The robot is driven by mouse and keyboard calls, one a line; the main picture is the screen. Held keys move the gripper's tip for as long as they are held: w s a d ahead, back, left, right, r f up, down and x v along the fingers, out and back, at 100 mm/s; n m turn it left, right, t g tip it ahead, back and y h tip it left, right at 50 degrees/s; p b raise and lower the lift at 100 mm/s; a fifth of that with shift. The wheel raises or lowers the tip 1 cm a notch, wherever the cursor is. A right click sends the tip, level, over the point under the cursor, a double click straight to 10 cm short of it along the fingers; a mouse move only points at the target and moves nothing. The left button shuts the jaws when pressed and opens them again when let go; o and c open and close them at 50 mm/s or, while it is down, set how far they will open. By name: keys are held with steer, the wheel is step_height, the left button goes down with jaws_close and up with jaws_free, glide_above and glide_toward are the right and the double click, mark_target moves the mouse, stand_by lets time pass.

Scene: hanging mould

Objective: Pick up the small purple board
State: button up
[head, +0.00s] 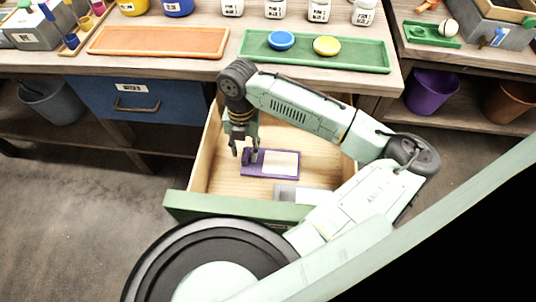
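The small purple board (270,175) lies in an open wooden drawer in the head view. It has a pale rectangular panel on its face. My gripper (245,156) points down into the drawer at the board's left end. Its two dark fingers are apart, with a bit of purple showing between them. The fingers hide part of the board's left end. I cannot tell whether they touch it.
The drawer (196,206) has a green front and also holds a grey and white piece (300,194). Above the drawer is a worktop with an orange tray (158,42) and a green tray (360,58) holding a blue and a yellow disc. A closed blue drawer (175,103) is left.

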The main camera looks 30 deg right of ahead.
steer(key=shift+s+f, duration=0.1)
steer(key=shift+f, duration=1.05)
steer(key=shift+c, duration=0.6)
jaws_close()
